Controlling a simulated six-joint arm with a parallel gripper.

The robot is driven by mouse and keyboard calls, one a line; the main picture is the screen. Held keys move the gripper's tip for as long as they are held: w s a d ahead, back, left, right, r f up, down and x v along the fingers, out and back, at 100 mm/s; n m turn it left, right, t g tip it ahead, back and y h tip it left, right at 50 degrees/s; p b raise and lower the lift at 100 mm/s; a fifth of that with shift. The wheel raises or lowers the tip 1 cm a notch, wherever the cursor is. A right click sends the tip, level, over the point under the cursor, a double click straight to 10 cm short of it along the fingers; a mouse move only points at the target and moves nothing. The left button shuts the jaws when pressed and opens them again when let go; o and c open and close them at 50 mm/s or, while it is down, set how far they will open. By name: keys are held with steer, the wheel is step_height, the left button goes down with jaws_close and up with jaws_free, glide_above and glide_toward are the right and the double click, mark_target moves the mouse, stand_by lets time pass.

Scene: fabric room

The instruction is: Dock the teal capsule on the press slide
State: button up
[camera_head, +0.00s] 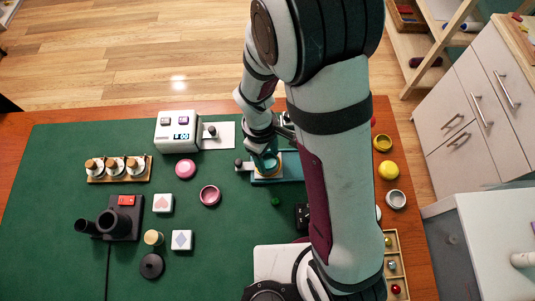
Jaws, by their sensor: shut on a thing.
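My gripper (266,150) is low over the back middle of the green mat, shut on the teal capsule (266,160). The capsule is small here and partly covered by the fingers. Just below it is a low teal fixture (292,168) with a gold-coloured round seat (275,173) and a pale plate with a dark knob (239,163) at its left. It looks like the press with its slide. The capsule appears over or at the seat; I cannot tell whether it touches. My arm hides the fixture's right part.
A white box with a display (177,131) and a knobbed plate stands behind left. A rack of several knobbed jars (118,169), a black tube stand (122,223), pink lids and two white tiles lie left. Yellow and white rings (396,199) lie right.

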steer(key=shift+f, duration=0.5)
stand_by(0.3)
steer(key=o, duration=1)
steer(key=shift+o, duration=0.2)
step_height(320, 180, up, 11)
steer(key=a, duration=0.1)
steer(key=shift+w, duration=0.35)
steer(key=shift+f, duration=0.1)
steer(key=s+d+r+m+y, duration=0.1)
steer(key=s+d+r+m, duration=0.2)
steer(key=s+m, duration=0.4)
steer(key=s+d+r+m+y, duration=0.2)
steer(key=s+r+m, duration=0.3)
steer(key=s+m, duration=0.3)
steer(key=shift+d+r+m+t, duration=0.3)
steer(key=shift+d+m, duration=0.25)
steer(key=shift+m, duration=0.35)
